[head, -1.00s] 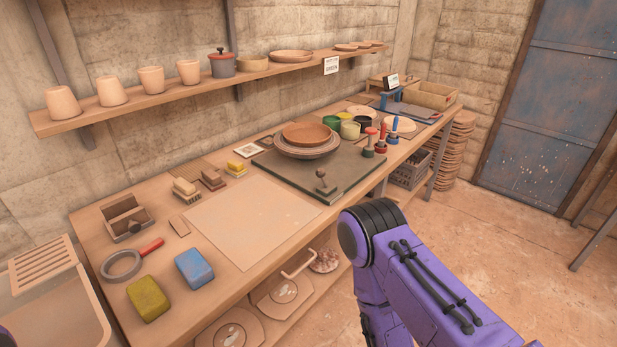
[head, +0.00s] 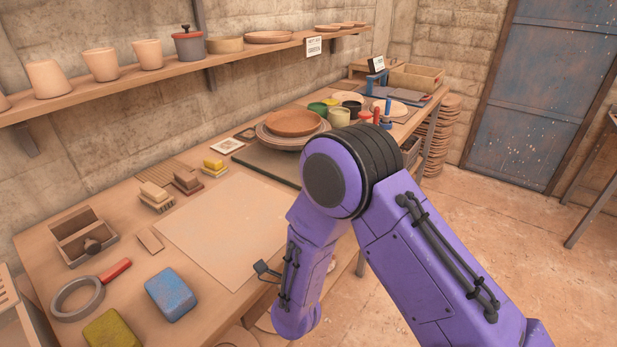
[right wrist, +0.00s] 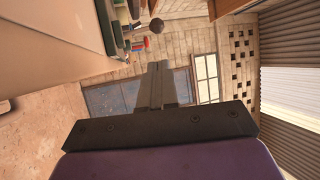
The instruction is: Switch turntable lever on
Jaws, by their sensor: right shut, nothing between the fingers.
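The turntable (head: 265,140) stands on a dark slab (head: 258,164) at the middle of the bench, with a terracotta dish on top. My right arm covers the slab's front part in the head view, so the lever is hidden there. In the right wrist view a dark round knob (right wrist: 156,25), which looks like the lever's, shows beyond the fingertips and apart from them. My right gripper (right wrist: 161,66) is shut and empty. I cannot tell the lever's setting. My left gripper is not in view.
A pale board (head: 220,225) lies clear on the bench. A blue sponge (head: 172,294), a yellow-green sponge (head: 118,328) and a red-handled ring tool (head: 90,290) lie at the front left. Several pots and tools stand beyond the turntable. A shelf (head: 150,85) runs along the wall.

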